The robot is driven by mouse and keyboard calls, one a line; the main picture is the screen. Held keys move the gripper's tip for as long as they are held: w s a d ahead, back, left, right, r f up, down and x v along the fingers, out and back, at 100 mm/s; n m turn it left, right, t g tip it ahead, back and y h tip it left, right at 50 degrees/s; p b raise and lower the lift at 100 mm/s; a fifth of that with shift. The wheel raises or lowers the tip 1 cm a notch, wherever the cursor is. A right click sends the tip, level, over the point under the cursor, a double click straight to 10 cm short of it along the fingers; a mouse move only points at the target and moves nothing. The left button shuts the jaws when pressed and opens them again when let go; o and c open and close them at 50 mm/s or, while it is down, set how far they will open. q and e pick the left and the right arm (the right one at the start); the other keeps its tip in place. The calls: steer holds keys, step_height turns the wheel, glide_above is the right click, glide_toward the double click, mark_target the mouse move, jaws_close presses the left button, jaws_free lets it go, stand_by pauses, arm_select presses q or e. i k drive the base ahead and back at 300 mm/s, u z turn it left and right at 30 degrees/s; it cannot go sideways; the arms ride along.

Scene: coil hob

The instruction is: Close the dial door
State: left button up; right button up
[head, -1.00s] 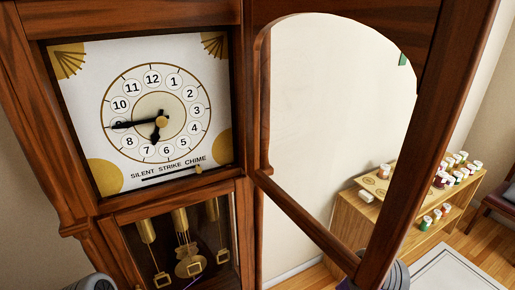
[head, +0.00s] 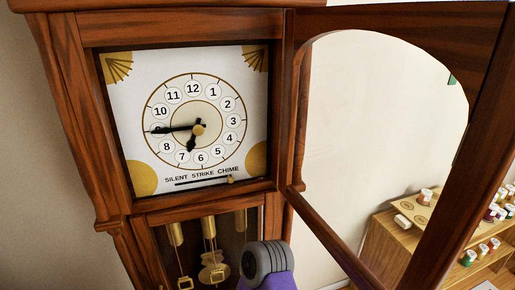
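The dial door (head: 400,18) is a dark wooden frame with an arched opening. It stands wide open, hinged at the right side of the clock case, and reaches out to the right and towards me. The clock dial (head: 165,95) is white with gold corners and black numerals, fully exposed. Its hands point near 9 and between 6 and 7. A grey and purple part of one of my arms shows at the bottom centre, in front of the lower case. Neither gripper's fingers can be seen. No contact with the door shows.
The clock case (head: 80,130) fills the left, with brass weights (head: 208,228) and a pendulum in its lower part. The wall beyond is bare.

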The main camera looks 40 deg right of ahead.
mark_target(475, 40)
steer(key=u, duration=0.7)
steer(key=k, duration=2.7)
steer(key=z, duration=0.75)
steer(key=k, duration=0.5)
steer(key=z, duration=1)
steer(key=i, duration=1.45)
steer(key=u, duration=0.65)
